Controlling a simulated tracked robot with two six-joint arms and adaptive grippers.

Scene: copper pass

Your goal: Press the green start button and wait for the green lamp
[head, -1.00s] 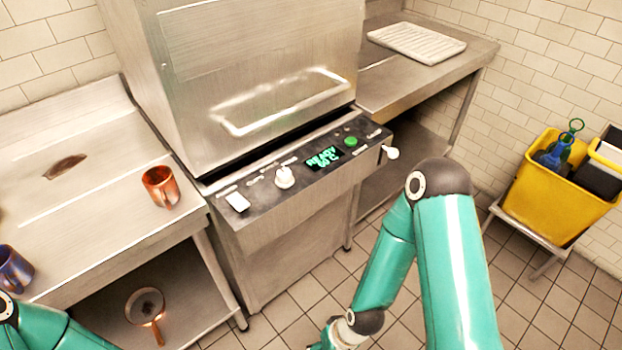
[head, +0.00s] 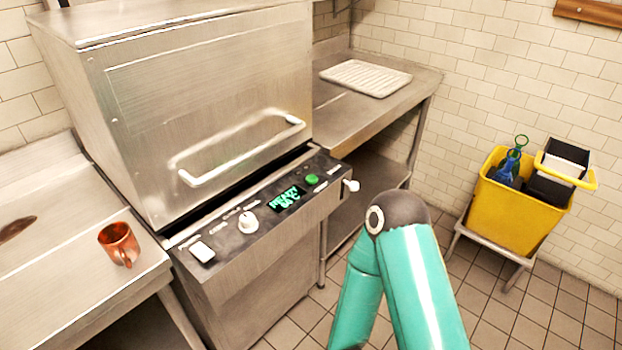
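The green start button (head: 312,180) is a round knob on the dark sloped control panel (head: 222,243) of the steel machine (head: 200,100). A display (head: 288,198) left of it glows with green text that seems to start with "READY". I cannot make out a separate green lamp. The panel also holds a white dial (head: 248,222) and a white switch (head: 202,252). The machine's hood is down. My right arm stands in front of the machine, right of the panel, with its gripper below the picture. My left gripper is out of view.
A copper mug (head: 119,244) stands on the left steel counter (head: 60,285). A white rack (head: 366,77) lies on the right counter (head: 340,121). A yellow bucket (head: 515,218) with bottles stands on a low stand at the right. A white knob (head: 351,186) sticks out at the panel's right end.

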